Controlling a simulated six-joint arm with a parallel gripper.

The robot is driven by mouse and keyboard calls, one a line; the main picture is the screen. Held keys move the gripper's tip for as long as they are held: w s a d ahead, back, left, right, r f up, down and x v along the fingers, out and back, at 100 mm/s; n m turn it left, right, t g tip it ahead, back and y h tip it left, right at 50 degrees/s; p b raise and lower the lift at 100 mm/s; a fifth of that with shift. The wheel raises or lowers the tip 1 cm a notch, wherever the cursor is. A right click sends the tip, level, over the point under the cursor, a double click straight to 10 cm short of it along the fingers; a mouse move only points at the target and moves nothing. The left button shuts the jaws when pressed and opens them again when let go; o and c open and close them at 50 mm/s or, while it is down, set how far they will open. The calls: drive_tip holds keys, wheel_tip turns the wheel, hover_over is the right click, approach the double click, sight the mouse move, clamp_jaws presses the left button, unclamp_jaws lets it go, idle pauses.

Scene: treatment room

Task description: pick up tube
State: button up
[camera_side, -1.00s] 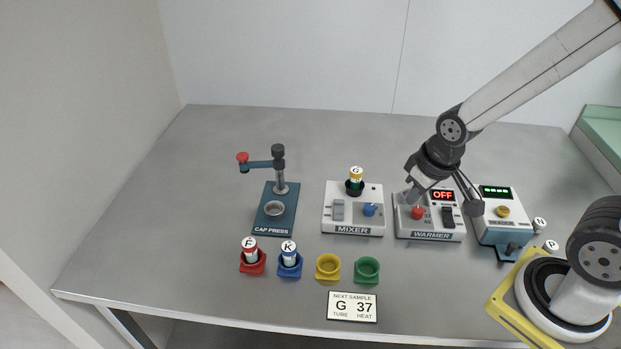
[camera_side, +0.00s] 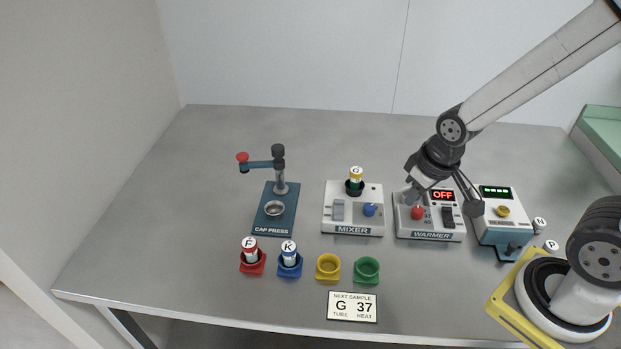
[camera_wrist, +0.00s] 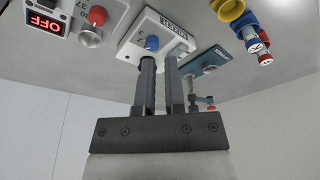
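A tube marked G (camera_side: 355,176) with a yellow top stands upright in the dark socket of the mixer (camera_side: 335,222). I cannot make this tube out in the wrist view, where my fingers cover part of the mixer (camera_wrist: 178,37). My gripper (camera_side: 411,195) hangs over the warmer (camera_side: 403,229), to the right of the tube and apart from it. In the wrist view my gripper (camera_wrist: 159,62) shows a narrow gap between its two dark fingers, with nothing held. Tube F (camera_side: 250,253) stands in a red holder and tube K (camera_side: 289,254) in a blue holder.
The yellow holder (camera_side: 328,278) and green holder (camera_side: 367,281) are empty. The cap press (camera_side: 265,226) stands left of the mixer. The reader (camera_side: 497,231) is right of the warmer, whose display shows OFF.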

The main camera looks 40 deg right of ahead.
drive_tip(key=o, duration=0.9)
drive_tip(key=n+t+y, duration=0.1)
drive_tip(key=n+t, duration=0.1)
drive_tip(key=t, duration=0.6)
approach(358, 170)
wheel_tip(358, 170, down, 2)
drive_tip(key=shift+w+d+f+t+y, duration=0.2)
drive_tip(key=shift+w+f+t+y, duration=0.05)
drive_tip(key=shift+w+t+y, duration=0.5)
drive_tip(key=shift+x, duration=1.35)
